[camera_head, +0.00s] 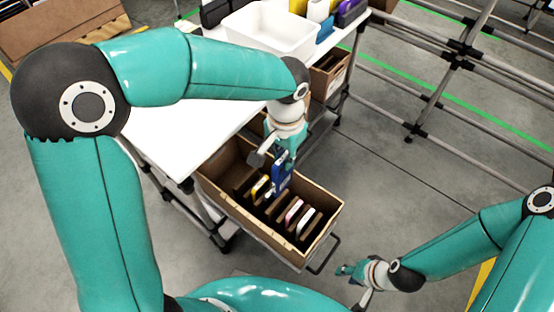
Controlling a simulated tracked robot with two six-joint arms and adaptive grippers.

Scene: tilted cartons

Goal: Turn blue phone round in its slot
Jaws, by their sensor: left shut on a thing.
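The blue phone (281,174) stands upright, its lower part over or in a slot of the tilted carton (323,203). My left gripper (283,158) is above the carton and shut on the phone's upper part. Whether the phone's lower end touches the slot is hard to tell. Several other phones stand in the carton's slots, among them a yellow-edged one (260,186) to the left and pale ones (305,221) to the right. My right gripper (347,270) is low, right of the carton and away from it. Its fingers are too small to read.
A white table (185,140) stands behind the carton, with a white bin (273,29) and coloured items on top. Another carton (330,75) sits at the table's far right side. A pipe rack (455,60) stands at the right. The floor between is clear.

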